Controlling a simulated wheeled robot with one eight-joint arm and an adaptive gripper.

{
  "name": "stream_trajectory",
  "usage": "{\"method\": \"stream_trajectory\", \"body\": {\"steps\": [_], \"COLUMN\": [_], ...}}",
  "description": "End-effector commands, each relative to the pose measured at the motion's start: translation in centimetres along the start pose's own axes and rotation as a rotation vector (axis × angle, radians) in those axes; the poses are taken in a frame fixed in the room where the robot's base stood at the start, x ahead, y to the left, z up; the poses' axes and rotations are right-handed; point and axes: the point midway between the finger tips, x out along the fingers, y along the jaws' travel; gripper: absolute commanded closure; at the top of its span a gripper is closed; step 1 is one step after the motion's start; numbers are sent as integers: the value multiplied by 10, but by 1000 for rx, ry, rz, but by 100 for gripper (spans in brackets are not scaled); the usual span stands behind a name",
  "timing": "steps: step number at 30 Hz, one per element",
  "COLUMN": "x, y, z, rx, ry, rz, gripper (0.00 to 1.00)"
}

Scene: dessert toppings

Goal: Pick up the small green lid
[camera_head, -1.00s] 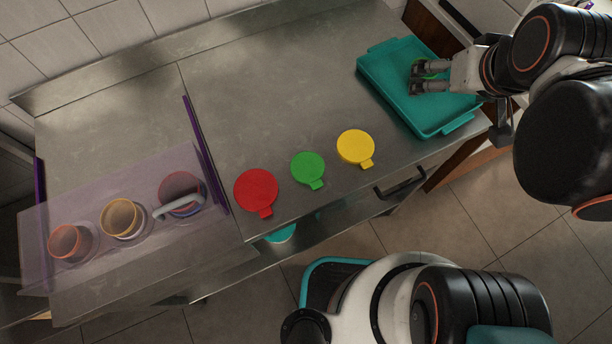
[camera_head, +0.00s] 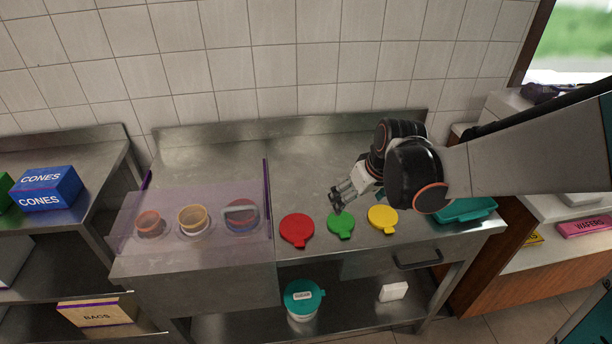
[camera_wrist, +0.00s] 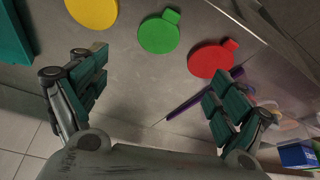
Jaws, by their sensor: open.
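The small green lid (camera_head: 341,223) lies flat on the steel counter between the red lid (camera_head: 297,230) and the yellow lid (camera_head: 382,218). In the wrist view, the green lid (camera_wrist: 158,36) lies ahead of the fingertips, near the middle, its tab pointing up and right. The red lid (camera_wrist: 210,60) is to its right and the yellow lid (camera_wrist: 92,8) to its left, partly cut off. My gripper (camera_head: 338,200) is open and empty above the counter, just behind the green lid in the head view. It also shows in the wrist view (camera_wrist: 158,90), fingers wide apart.
A clear-covered holder (camera_head: 125,228) with several cups stands to the left. A teal tray (camera_head: 466,211) lies at the right end, partly hidden by my arm. A purple strip (camera_head: 267,200) edges the holder. The counter behind the lids is clear.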

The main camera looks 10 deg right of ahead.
Motion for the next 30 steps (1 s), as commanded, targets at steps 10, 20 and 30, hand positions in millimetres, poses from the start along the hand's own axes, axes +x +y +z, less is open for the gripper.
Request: {"method": "stream_trajectory", "body": {"steps": [10,20,30], "x": [57,87,125], "y": [1,1,5], "z": [1,1,10], "rx": [-3,-1,-1], "ry": [-1,-1,-1], "rz": [0,0,0], "gripper": [10,10,10]}}
